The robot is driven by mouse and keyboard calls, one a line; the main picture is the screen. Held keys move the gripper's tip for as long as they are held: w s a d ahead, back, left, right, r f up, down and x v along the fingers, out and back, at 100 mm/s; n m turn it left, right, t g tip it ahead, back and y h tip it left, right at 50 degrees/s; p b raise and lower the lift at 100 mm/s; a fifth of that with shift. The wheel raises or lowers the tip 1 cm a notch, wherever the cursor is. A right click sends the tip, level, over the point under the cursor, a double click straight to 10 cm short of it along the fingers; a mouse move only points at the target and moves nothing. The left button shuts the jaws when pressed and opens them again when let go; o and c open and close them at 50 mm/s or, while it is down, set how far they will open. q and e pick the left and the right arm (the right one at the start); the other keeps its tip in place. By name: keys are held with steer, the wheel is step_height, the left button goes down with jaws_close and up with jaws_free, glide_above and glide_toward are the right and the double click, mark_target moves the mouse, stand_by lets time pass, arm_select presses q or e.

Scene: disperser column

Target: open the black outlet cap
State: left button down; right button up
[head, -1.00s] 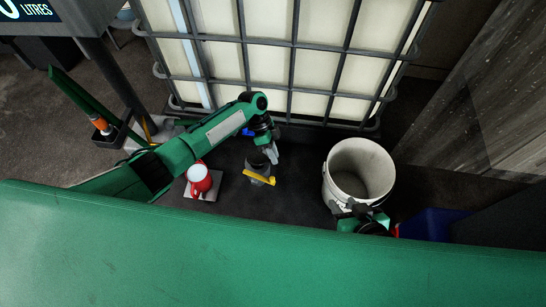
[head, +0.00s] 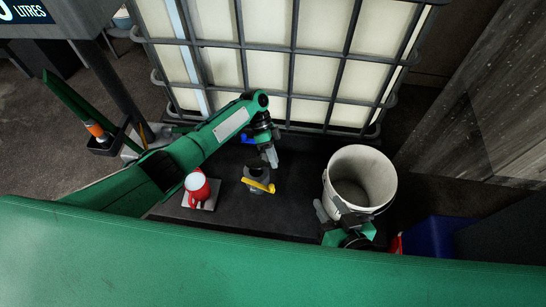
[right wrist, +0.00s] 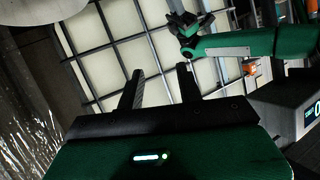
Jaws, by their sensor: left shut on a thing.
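A grey fitting (head: 251,187) with a yellow lever (head: 262,186) stands low in front of the caged tank in the head view. A dark round part at its top looks like the black outlet cap (head: 254,170). My left gripper (head: 271,160) reaches down to its upper right edge and is shut on it; the fingers and the small scale hide the exact contact. My right gripper (head: 340,210) is at the near left rim of the white bucket, away from the fitting. The right wrist view shows its two fingers (right wrist: 160,85) spread apart with nothing between them.
The white bucket (head: 338,167) stands right of the fitting. A red jug (head: 197,190) with a white top is to its left on a pale plate. The caged tank (head: 300,55) closes off the back. A blue bin (head: 430,232) is at the right.

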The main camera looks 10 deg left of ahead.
mark_target(262, 163)
steer(key=shift+c, duration=0.5)
